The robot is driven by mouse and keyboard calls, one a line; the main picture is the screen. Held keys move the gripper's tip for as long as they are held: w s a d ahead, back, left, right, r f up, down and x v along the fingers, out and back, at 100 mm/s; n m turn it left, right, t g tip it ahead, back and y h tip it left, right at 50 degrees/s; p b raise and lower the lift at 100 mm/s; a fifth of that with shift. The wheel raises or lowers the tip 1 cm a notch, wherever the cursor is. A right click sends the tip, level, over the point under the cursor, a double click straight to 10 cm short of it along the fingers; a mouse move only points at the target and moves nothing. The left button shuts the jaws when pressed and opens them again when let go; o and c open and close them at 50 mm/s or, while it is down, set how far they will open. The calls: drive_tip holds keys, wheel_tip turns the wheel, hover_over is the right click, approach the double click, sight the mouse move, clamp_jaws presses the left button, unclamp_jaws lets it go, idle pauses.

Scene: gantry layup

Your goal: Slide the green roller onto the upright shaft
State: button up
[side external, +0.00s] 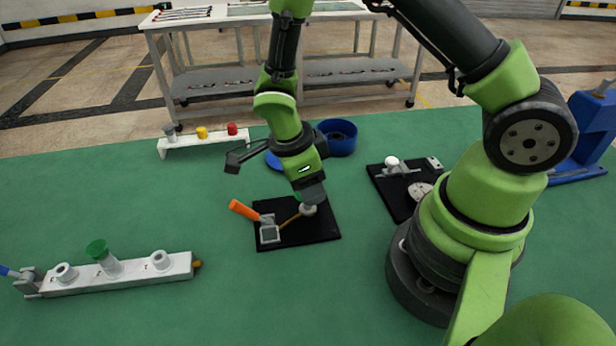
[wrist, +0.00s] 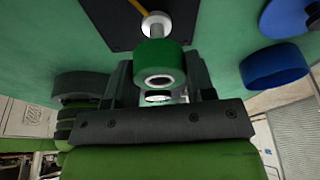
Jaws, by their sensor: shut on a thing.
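The green roller (wrist: 165,56) sits between the two dark fingers of my gripper (wrist: 163,82) in the wrist view, its round bore facing the camera. A pale round piece (side external: 308,210) shows just under the fingertips. It also shows in the wrist view (wrist: 155,22), just beyond the roller, with a grey centre. This may be the upright shaft's foot. The shaft itself is mostly hidden, and I cannot tell whether the roller is around it.
An orange-handled tool (side external: 244,210) and a small grey frame lie on the plate's left. A blue bin (side external: 337,137) stands behind. A white rail (side external: 130,277) with a green-topped post (side external: 98,251) is at left. Another black plate (side external: 399,200) with fittings is at right.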

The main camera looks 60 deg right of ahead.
drive_tip(key=shift+f, duration=1.65)
drive_tip(key=o, duration=1)
drive_tip(key=shift+r, duration=0.1)
drive_tip(key=v, duration=0.9)
drive_tip(key=shift+r, duration=0.35)
drive_tip(key=shift+a, duration=0.1)
